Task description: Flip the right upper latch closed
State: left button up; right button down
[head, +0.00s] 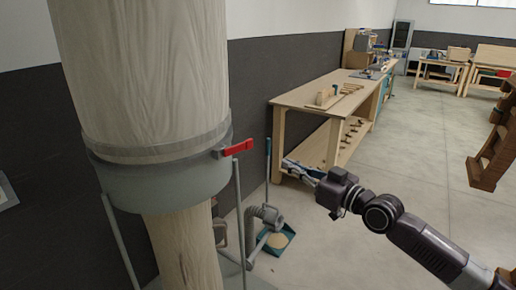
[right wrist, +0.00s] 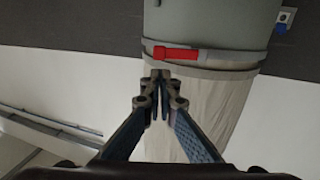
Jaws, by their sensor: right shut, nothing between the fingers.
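A red latch (head: 236,148) sits at the right side of the metal band (head: 150,152) around the dust collector's upper bag (head: 140,70). In the head view its red handle reaches out to the right past the band's edge. In the right wrist view the red latch (right wrist: 176,53) lies across the band, just beyond my fingertips. My right gripper (head: 288,163) is right of the latch in the head view, with a gap between them. In the right wrist view my right gripper (right wrist: 160,80) is shut and empty, its tips together. My left gripper is not in view.
The grey collector drum (head: 160,185) stands on thin legs over a lower bag (head: 182,245). A wooden workbench (head: 310,95) with tools is behind my right gripper. A dustpan (head: 273,240) lies on the floor. The floor at right centre is clear.

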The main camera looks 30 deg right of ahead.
jog(key=w, duration=0.1)
jog(key=p, duration=0.5)
send_near(252, 144)
jog(key=w, duration=0.1)
jog(key=w+a, duration=0.1)
jog(key=w, duration=0.3)
jog(key=shift+w+a+r, duration=0.1)
jog(key=shift+w+a, duration=0.1)
jog(key=shift+a, duration=0.05)
jog(key=shift+w+a, duration=0.1)
jog(key=shift+w, duration=0.6)
jog(key=w+b, duration=0.1)
jog(key=b, duration=0.2)
jog(key=shift+w+f, duration=0.35)
jog(key=shift+w, duration=0.05)
jog(key=shift+w+r+b, duration=0.1)
jog(key=shift+w+b, duration=0.3)
jog(key=shift+b, duration=0.1)
jog(key=shift+r, duration=0.15)
